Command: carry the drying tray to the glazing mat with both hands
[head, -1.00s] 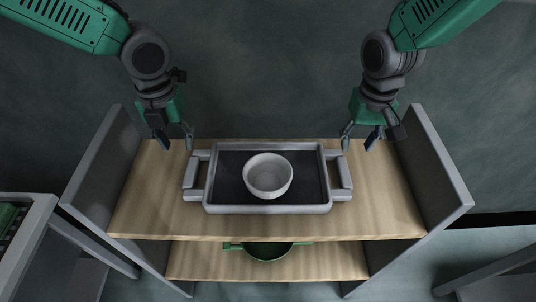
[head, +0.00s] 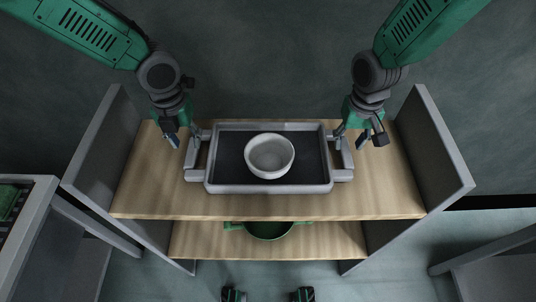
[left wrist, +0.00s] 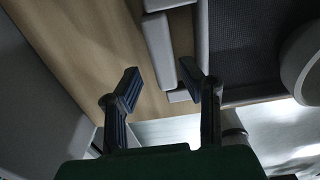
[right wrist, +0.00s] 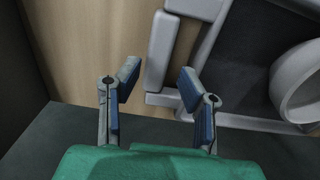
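The drying tray (head: 270,188) is grey with a dark inner surface and a bar handle on each side. It sits on the upper wooden shelf with a white bowl (head: 269,156) in it. My left gripper (head: 184,140) is open at the tray's left handle. In the left wrist view that handle (left wrist: 158,45) lies just beyond the gap between the fingers. My right gripper (head: 355,141) is open at the right handle; in the right wrist view that handle (right wrist: 160,50) also lies just beyond the finger gap. I cannot make out the glazing mat for sure.
The shelf unit has grey side panels (head: 97,145) (head: 425,140) outside both arms. A green pan (head: 268,230) stands on the lower shelf (head: 200,243). A grey table (head: 35,215) with something green on it is at the left edge. The upper shelf (head: 145,190) is bare around the tray.

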